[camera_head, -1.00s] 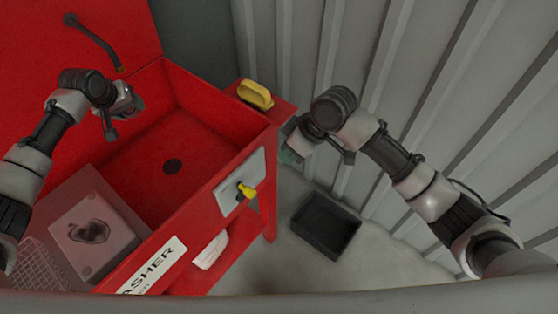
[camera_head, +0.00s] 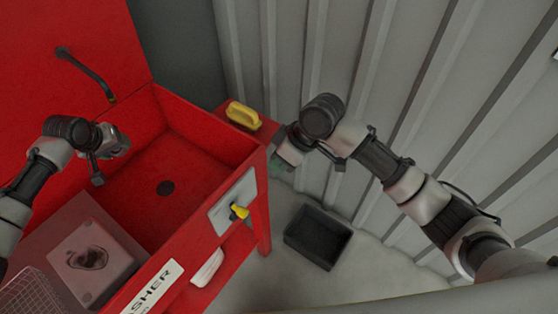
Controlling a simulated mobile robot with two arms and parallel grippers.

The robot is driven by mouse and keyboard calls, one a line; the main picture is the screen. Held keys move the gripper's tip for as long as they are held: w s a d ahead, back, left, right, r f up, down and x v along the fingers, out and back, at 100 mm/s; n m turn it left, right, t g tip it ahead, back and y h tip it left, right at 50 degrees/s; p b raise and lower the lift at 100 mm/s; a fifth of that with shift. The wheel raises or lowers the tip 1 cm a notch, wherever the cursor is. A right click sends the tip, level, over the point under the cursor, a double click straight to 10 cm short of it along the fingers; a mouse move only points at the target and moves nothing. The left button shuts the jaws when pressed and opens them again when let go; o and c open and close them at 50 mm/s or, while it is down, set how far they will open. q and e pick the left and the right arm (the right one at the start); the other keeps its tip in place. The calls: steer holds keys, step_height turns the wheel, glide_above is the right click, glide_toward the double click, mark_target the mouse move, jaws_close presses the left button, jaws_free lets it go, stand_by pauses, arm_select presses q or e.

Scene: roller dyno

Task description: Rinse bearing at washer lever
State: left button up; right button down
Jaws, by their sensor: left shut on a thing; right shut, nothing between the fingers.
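A lever with a yellow handle (camera_head: 240,211) sits on a grey plate on the washer's side. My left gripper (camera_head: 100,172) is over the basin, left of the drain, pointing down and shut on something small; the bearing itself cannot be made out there. My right gripper (camera_head: 282,165) is shut and empty beyond the washer's right corner, up and right of the lever and apart from it.
A black spout (camera_head: 88,72) curves from the red back panel. A yellow brush-like object (camera_head: 243,115) lies on the side shelf. A black bin (camera_head: 318,237) stands on the floor. A grey block (camera_head: 95,262) and wire basket (camera_head: 35,297) are front left. A ribbed wall closes the right.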

arm_select(q)
steer(key=shift+s+a+p, duration=0.2)
steer(key=shift+s+p, duration=0.6)
steer(key=shift+s, duration=0.2)
steer(key=shift+s+a+p, duration=0.2)
steer(key=shift+s+p, duration=0.55)
steer(key=shift+s, duration=0.2)
steer(key=shift+r, duration=0.1)
steer(key=s+a+r+p, duration=0.1)
steer(key=s+r+p, duration=0.3)
steer(key=p, duration=0.4)
steer(key=shift+s, duration=0.45)
steer(key=shift+f, duration=0.1)
stand_by(0.7)
